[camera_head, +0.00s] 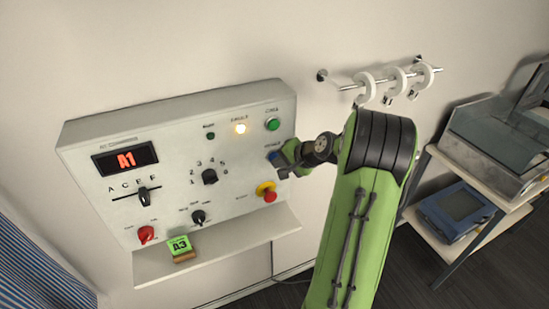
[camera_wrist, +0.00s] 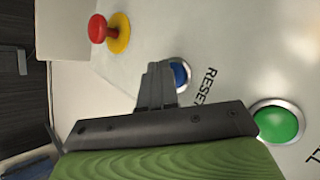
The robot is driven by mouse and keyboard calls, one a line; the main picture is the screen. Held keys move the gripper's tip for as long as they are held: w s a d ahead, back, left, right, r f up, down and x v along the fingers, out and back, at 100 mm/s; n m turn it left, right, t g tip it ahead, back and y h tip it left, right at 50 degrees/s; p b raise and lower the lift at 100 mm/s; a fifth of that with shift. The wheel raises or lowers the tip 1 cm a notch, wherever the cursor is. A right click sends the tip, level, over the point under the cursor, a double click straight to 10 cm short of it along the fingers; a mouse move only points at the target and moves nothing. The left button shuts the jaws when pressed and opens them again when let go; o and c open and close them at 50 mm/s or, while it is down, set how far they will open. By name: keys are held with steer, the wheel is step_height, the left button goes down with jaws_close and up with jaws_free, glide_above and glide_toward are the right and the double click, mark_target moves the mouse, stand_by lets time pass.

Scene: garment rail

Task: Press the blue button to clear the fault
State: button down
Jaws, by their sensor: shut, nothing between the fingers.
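The blue button (camera_wrist: 181,74) sits in a silver ring on the panel, with the lettering "RESE..." beside it in the wrist view. My gripper (camera_wrist: 158,70) is shut and empty. Its fingertips overlap the left part of the button in that view; I cannot tell whether they touch it. In the head view my gripper (camera_head: 280,164) is at the right side of the control panel (camera_head: 115,190) and the blue button (camera_head: 273,155) is mostly hidden by it.
A green button (camera_wrist: 277,124) and a red mushroom button on a yellow base (camera_wrist: 100,29) flank the blue one. The panel also has knobs, a slider and a small shelf (camera_head: 215,240) bearing a green A3 card (camera_head: 180,246). A hook rail (camera_head: 345,87) and a cart (camera_head: 425,240) stand right.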

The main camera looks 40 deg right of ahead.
steer(key=shift+w, duration=0.25)
steer(key=shift+s, duration=0.15)
stand_by(0.4)
steer(key=shift+s+a, duration=0.2)
steer(key=shift+s, duration=0.5)
steer(key=s+b, duration=0.1)
steer(key=s, duration=0.1)
steer(key=s+a+b, duration=0.1)
steer(key=s, duration=0.1)
steer(key=shift+s+a, duration=0.2)
steer(key=shift+s, duration=0.2)
